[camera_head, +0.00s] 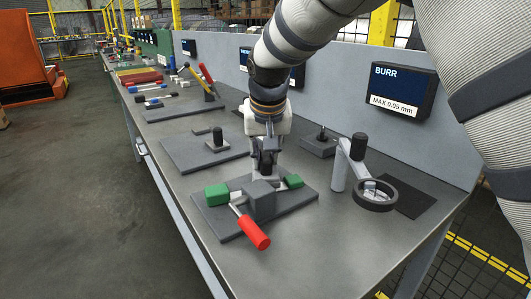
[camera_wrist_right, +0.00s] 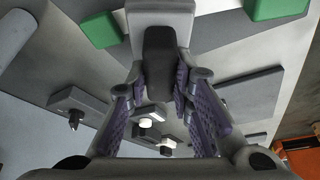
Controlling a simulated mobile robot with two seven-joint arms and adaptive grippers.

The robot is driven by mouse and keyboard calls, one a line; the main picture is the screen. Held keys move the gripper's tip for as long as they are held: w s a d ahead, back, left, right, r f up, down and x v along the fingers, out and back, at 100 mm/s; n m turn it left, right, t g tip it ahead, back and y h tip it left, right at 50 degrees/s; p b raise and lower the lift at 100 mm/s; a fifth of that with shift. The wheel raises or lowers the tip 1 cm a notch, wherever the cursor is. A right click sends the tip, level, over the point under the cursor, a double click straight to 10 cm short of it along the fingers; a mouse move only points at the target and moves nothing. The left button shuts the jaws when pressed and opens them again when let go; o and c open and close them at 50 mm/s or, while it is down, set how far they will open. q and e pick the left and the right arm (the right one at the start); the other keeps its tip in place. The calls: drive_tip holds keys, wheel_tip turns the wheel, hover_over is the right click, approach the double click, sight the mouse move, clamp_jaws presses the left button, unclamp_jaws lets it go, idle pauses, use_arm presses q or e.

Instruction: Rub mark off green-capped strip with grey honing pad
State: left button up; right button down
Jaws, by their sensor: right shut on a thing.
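The green-capped strip lies across a grey plate (camera_head: 236,229) at the front of the bench. Its left green cap (camera_head: 216,194) and right green cap (camera_head: 293,181) show at either side of the grey honing pad (camera_head: 262,203). Both caps also show in the wrist view, one at upper left (camera_wrist_right: 100,30) and one at upper right (camera_wrist_right: 278,8). My right gripper (camera_head: 264,172) points down and is shut on the pad's dark knob (camera_wrist_right: 158,62). The pad is over the strip's middle; I cannot tell whether it touches. The mark is hidden. My left gripper is out of view.
A red-handled tool (camera_head: 252,233) juts from the plate's front. Right stands a post with a round ring-shaped fixture (camera_head: 375,195). Two knobbed blocks, one behind left (camera_head: 218,146) and one behind right (camera_head: 320,148), stand nearby. A low wall with screens (camera_head: 400,90) closes the back.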

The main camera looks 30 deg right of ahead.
drive_tip(key=shift+f, duration=0.8)
